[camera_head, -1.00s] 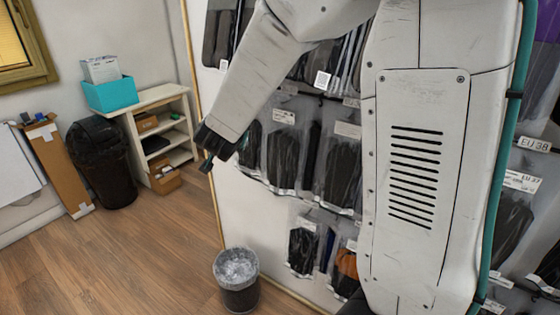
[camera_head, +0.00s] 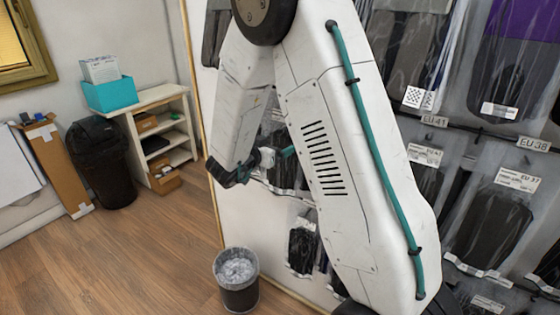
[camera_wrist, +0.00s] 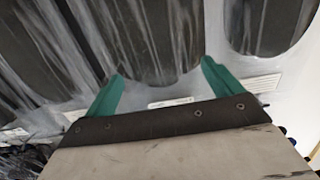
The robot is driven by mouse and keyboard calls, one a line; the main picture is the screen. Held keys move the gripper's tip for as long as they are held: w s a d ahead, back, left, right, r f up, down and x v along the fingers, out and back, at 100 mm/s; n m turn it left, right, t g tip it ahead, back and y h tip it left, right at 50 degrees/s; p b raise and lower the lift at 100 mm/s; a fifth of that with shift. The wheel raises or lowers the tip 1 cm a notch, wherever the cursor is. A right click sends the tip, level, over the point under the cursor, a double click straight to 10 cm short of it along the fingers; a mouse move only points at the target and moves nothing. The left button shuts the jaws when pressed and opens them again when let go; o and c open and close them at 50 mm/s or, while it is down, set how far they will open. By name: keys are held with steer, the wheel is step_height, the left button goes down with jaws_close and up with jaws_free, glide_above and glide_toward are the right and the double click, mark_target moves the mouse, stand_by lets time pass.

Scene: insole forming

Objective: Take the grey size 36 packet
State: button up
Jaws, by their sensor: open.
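Several clear packets with dark insoles hang on the wall rack. In the wrist view a dark grey packet (camera_wrist: 155,35) lies in front of my gripper (camera_wrist: 162,69), between its two teal fingers. The fingers are spread and not closed on it; I cannot tell how far they reach past its sides. Its size is not readable, so I cannot tell whether it is the size 36 one. In the head view a teal finger of my gripper (camera_head: 288,151) shows by the rack, mostly hidden by my arm. No EU 36 label is readable.
Neighbouring packets hang close on both sides in the wrist view, left (camera_wrist: 45,45) and right (camera_wrist: 268,25). Rail labels EU 41 (camera_head: 434,121) and EU 38 (camera_head: 533,144) show at right. A waste bin (camera_head: 238,280) stands on the floor below.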

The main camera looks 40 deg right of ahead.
steer(key=shift+w+d+f, duration=0.1)
steer(key=shift+w+d, duration=0.1)
steer(key=shift+d, duration=0.3)
steer(key=c, duration=1.4)
steer(key=shift+o, duration=0.2)
